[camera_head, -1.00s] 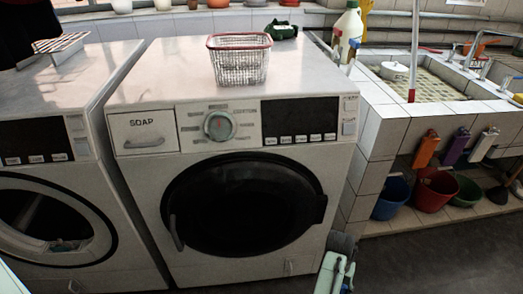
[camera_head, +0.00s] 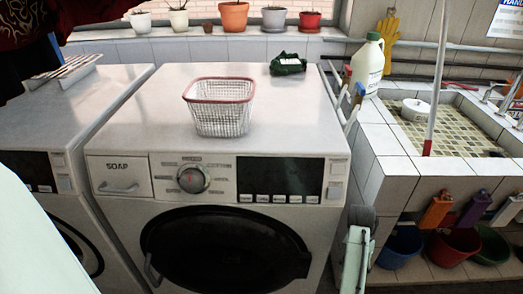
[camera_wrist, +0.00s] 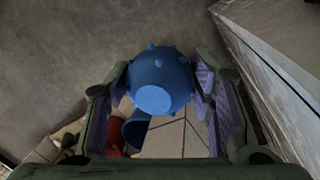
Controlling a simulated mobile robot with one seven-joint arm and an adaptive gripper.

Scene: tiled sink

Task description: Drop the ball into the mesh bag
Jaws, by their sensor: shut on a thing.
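My gripper (camera_wrist: 160,84) is shut on a blue ball (camera_wrist: 158,72) with short knobs, held between its purple-lined fingers in the wrist view. The ball is not visible in the head view. A white mesh container with a red rim (camera_head: 219,108), the only thing resembling the mesh bag, stands upright on the washing machine top (camera_head: 140,120) in the head view. Its open top faces up. My gripper and the ball are apart from it; the wrist view shows floor below them.
A dark green object (camera_head: 288,64) lies behind the mesh container. A white jug (camera_head: 367,65) stands right of the machine, near a tiled sink (camera_head: 455,135) with an upright pole (camera_head: 435,80). Coloured buckets (camera_head: 453,246) sit below. The machine top around the container is mostly clear.

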